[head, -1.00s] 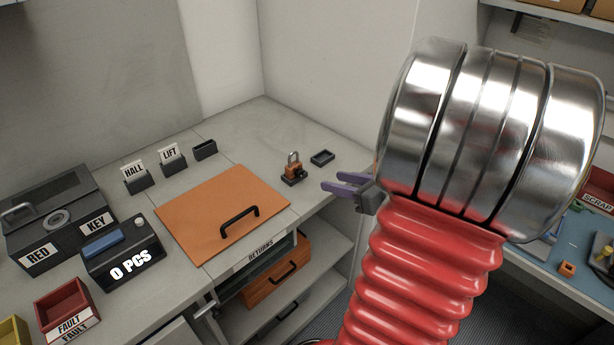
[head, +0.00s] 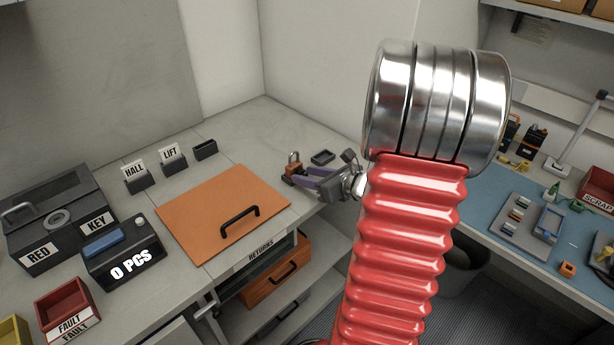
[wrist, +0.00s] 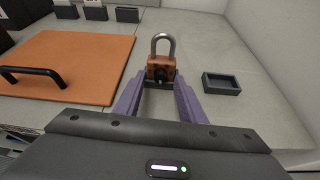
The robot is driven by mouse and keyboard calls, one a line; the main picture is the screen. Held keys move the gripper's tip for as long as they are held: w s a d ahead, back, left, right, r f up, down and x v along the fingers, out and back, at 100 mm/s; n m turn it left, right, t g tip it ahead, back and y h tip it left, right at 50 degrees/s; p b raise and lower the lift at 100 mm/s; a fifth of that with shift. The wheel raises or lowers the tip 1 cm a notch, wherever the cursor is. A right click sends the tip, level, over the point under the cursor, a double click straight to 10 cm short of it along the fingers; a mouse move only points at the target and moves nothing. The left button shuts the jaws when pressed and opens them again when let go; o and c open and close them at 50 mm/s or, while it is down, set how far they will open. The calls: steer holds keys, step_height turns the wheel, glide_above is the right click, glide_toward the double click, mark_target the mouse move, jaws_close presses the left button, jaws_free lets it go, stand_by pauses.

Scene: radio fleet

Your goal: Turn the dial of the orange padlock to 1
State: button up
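The orange padlock (head: 292,165) stands upright on the grey counter, right of the orange panel. In the wrist view the padlock (wrist: 161,66) shows its silver shackle upright and a dark round dial on its front face; the dial's number is too small to read. My gripper (head: 300,176) has purple fingers pointing at the padlock from the right. In the wrist view the fingers of my gripper (wrist: 160,92) are spread apart, with the padlock centred just beyond or between their tips. I cannot tell whether they touch it. Nothing is held.
A small dark tray (wrist: 221,84) sits right of the padlock; the head view shows it behind. The orange panel (head: 190,215) with a black handle lies to the left. Holders marked HALL (head: 137,178) and LIFT (head: 172,160) stand behind. The counter between is clear.

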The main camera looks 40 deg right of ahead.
steer(key=shift+w, duration=0.1)
steer(key=shift+c, duration=0.2)
jaws_close()
steer(key=shift+a, duration=0.25)
steer(key=shift+d, duration=0.25)
steer(key=shift+n+h, duration=0.3)
steer(key=shift+a+f+n+h, duration=0.1)
steer(key=shift+a+n+h, duration=0.05)
steer(key=shift+n+h, duration=0.6)
steer(key=shift+a+n+h, duration=0.15)
steer(key=shift+n+h, duration=0.3)
steer(key=shift+n, duration=0.5)
